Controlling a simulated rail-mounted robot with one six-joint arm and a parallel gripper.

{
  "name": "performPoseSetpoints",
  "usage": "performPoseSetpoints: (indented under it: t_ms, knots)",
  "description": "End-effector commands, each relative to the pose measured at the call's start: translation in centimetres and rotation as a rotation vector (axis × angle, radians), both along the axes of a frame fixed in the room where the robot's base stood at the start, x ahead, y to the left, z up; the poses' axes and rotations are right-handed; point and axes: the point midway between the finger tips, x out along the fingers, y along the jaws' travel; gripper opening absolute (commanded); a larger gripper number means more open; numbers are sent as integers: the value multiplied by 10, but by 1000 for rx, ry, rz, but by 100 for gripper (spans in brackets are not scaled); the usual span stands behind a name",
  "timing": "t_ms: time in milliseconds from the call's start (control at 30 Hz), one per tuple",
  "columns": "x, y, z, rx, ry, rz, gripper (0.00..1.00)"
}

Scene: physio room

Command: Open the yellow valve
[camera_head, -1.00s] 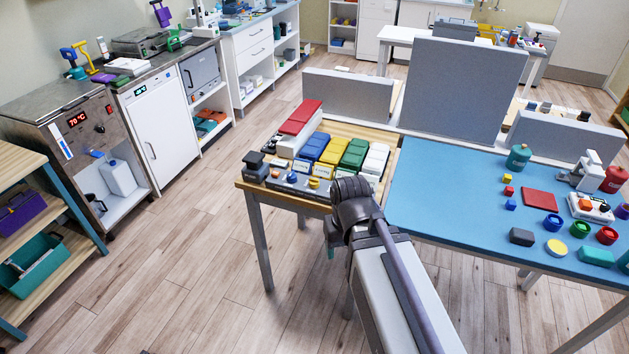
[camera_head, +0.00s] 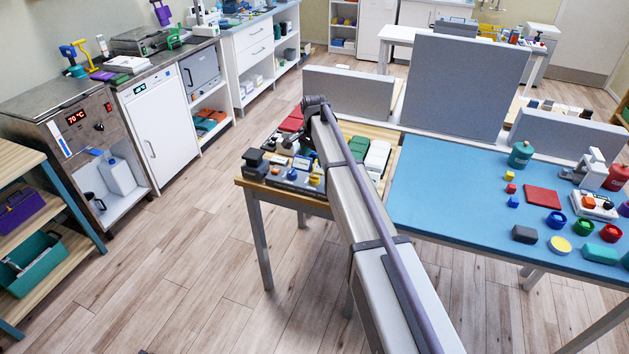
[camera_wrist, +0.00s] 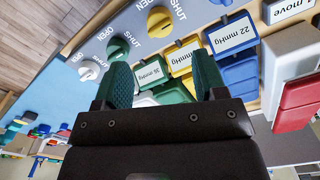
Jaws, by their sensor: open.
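The yellow valve (camera_wrist: 158,20) is a round knob on a blue-grey panel, at the top of the wrist view, with OPEN and SHUT printed beside it. Its exact setting is hard to read. In the head view a small yellow knob (camera_head: 315,181) shows at the front of the wooden table. My gripper (camera_wrist: 162,82) has two teal fingers, open and apart, with nothing clearly held between them. In the wrist view the valve lies above and beyond the fingertips, apart from them. In the head view my arm hides much of the panel area and the fingers cannot be made out.
A green knob (camera_wrist: 118,46) and a white knob (camera_wrist: 88,70) sit left of the yellow one. A green bin (camera_wrist: 165,91), a yellow bin (camera_wrist: 182,60) and a blue bin (camera_wrist: 240,75) stand close around the fingers. Grey divider screens (camera_head: 347,92) rise behind the table.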

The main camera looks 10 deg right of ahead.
Motion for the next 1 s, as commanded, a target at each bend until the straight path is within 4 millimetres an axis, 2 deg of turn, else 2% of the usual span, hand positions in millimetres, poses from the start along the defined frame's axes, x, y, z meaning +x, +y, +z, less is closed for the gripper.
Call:
performPoseSetpoints:
  t_ms: [33, 100, 200, 333, 433, 667, 1000]
  knots:
    - [0, 0, -21, 0, 0, 0, 65]
    - [0, 0, -39, 0, 0, 1, 65]
    - [0, 0, -64, 0, 0, 1, 65]
    - [0, 0, -86, 0, 0, 2, 65]
    - [0, 0, -92, 0, 0, 2, 65]
    - [0, 0, -89, 0, 0, 2, 65]
    - [0, 0, -89, 0, 0, 2, 34]
